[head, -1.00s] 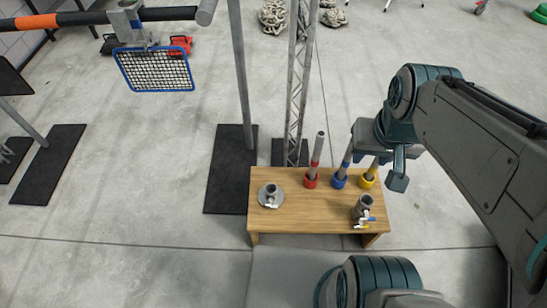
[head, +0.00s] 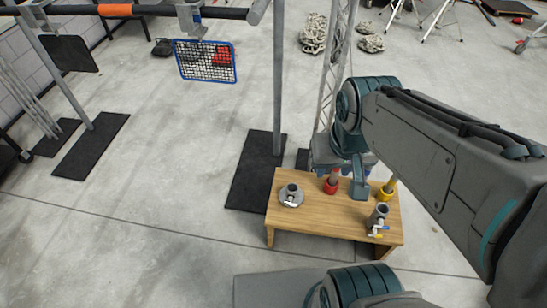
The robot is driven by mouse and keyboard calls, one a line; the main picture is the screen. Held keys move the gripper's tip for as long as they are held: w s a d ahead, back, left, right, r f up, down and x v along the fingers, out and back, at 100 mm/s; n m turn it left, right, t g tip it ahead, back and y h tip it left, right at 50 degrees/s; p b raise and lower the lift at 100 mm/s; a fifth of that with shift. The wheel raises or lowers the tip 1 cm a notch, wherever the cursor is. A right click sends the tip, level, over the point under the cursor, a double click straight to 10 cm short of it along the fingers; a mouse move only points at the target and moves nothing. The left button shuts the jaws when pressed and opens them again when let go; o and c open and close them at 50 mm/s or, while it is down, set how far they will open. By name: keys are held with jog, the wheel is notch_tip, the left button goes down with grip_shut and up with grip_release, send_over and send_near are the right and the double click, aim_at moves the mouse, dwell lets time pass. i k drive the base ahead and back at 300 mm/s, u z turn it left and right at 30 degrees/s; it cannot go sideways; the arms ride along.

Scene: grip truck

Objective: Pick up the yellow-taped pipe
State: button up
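The yellow-taped pipe (head: 391,183) stands in a yellow holder (head: 386,194) at the right of the wooden bench (head: 325,218). Only its lower grey part shows; my arm hides its upper part and tape. My gripper (head: 360,188) hangs over the back of the bench, left of the yellow-taped pipe and apart from it in the picture. It covers most of the blue-collared pipe and the top of the red-collared pipe (head: 333,182). One finger shows clearly; the gap between the fingers does not.
A round flange fitting (head: 291,196) lies at the bench's left. A valve fitting (head: 378,217) with white and yellow handles stands at the front right. A post (head: 279,90) and a truss (head: 335,70) rise behind the bench.

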aim_at(393, 180)
jog(key=i, duration=0.5)
jog(key=z, duration=1.4)
jog(key=k, duration=1.3)
jog(key=z, duration=1)
jog(key=i, duration=1.6)
jog(key=u, duration=0.85)
